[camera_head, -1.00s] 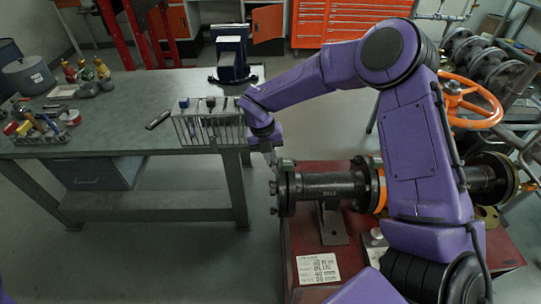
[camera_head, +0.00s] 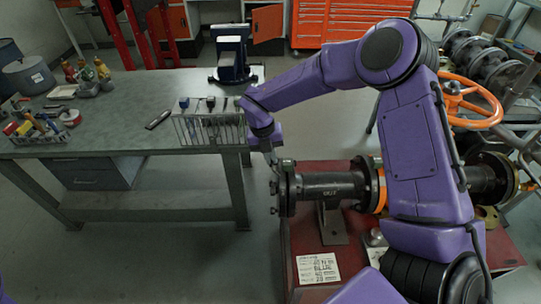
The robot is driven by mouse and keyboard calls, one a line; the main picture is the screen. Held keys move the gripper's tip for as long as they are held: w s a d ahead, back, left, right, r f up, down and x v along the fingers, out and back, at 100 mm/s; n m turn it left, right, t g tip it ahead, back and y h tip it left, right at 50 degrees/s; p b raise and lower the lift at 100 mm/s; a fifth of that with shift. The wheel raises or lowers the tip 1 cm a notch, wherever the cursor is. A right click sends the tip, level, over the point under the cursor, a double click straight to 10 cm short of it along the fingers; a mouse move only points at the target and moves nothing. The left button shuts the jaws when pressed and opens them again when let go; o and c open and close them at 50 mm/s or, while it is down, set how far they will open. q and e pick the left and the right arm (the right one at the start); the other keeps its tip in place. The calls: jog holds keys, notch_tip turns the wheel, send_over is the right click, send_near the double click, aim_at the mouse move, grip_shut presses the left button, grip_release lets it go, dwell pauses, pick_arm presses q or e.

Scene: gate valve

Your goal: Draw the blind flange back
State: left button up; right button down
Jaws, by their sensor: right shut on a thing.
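The blind flange (camera_head: 278,193) is the dark round plate at the left end of the dark horizontal pipe (camera_head: 330,186). Bolts show around its rim. My right gripper (camera_head: 271,158) reaches down to the flange's upper left edge from above. It is shut on the flange as far as I can see; its fingertips are small and partly lost against the flange. I cannot tell whether a gap stands between the flange and the pipe's own flange. My left gripper is not in view.
The pipe rests on a support on a red stand (camera_head: 300,245) with a printed label (camera_head: 318,268). A grey workbench (camera_head: 110,115) with a tool rack (camera_head: 212,128) stands at left. An orange handwheel (camera_head: 470,105) is at right. Floor left of the flange is clear.

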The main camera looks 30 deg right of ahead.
jog(key=shift+w+a+b, duration=0.3)
jog(key=shift+a+b, duration=0.1)
jog(key=c, duration=1.3)
grip_release()
jog(key=shift+o, duration=0.3)
jog(key=shift+w, duration=0.15)
notch_tip(320, 180, up, 10)
jog(key=w+a+b, duration=0.1)
jog(key=b, duration=0.1)
jog(key=shift+a+r, duration=0.15)
jog(key=shift+a, duration=0.2)
